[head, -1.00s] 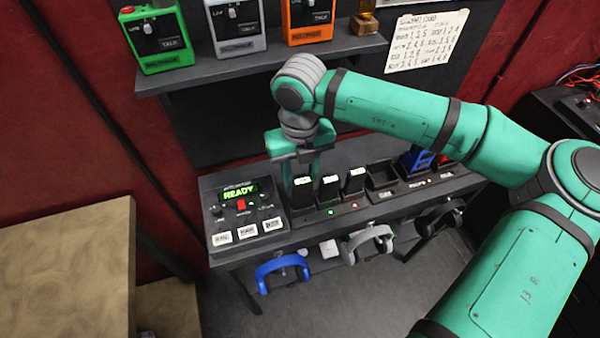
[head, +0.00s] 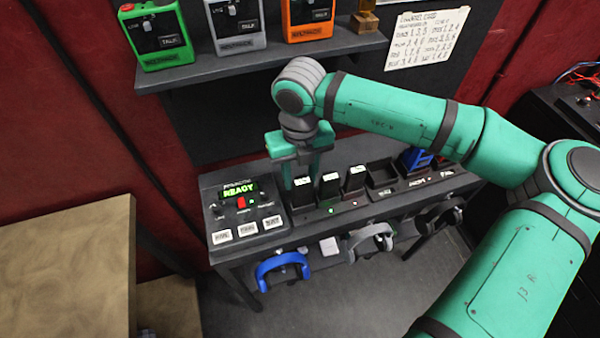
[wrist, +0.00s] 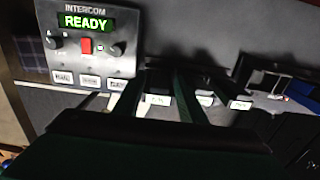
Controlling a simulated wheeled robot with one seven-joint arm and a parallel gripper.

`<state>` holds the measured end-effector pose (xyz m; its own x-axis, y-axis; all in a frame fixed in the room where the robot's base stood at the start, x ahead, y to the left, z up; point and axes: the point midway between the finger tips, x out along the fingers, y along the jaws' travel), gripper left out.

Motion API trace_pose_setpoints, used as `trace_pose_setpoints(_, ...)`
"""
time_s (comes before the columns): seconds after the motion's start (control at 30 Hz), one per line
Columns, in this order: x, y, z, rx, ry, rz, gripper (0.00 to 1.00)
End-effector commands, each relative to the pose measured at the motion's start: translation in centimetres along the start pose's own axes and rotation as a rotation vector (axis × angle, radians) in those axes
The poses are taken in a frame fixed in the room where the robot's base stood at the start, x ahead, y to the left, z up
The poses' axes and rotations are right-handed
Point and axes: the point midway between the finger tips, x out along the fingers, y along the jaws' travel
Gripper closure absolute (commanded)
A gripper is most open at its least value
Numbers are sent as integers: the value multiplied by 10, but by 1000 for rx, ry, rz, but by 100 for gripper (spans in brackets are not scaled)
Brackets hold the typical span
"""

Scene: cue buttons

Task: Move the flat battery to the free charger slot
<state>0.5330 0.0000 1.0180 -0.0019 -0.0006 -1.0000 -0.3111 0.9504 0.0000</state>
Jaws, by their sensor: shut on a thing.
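Three dark batteries with white labels stand upright in a row on the charger (head: 327,215). My gripper (head: 303,176) is over the leftmost battery (head: 303,194), one finger on each side, shut on it. This battery's label shows between the fingers in the wrist view (wrist: 157,99). The middle battery (head: 329,190) has a green light in front of it. The right battery (head: 354,182) has a red light in front of it. I see no lit light before the leftmost one. Whether its base is fully down in its slot I cannot tell.
An empty tray (head: 381,174) lies right of the batteries, then a blue item (head: 415,158). The intercom panel (head: 240,212) reading READY stands at the left. Headsets hang below the front edge. A shelf (head: 260,62) with beltpacks is above. A wooden surface (head: 65,270) is front left.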

Motion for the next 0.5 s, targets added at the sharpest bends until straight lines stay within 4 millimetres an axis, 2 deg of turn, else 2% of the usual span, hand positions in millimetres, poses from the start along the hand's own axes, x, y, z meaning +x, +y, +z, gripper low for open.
trace_pose_setpoints(0.5,11,0,0,0,0,0,87)
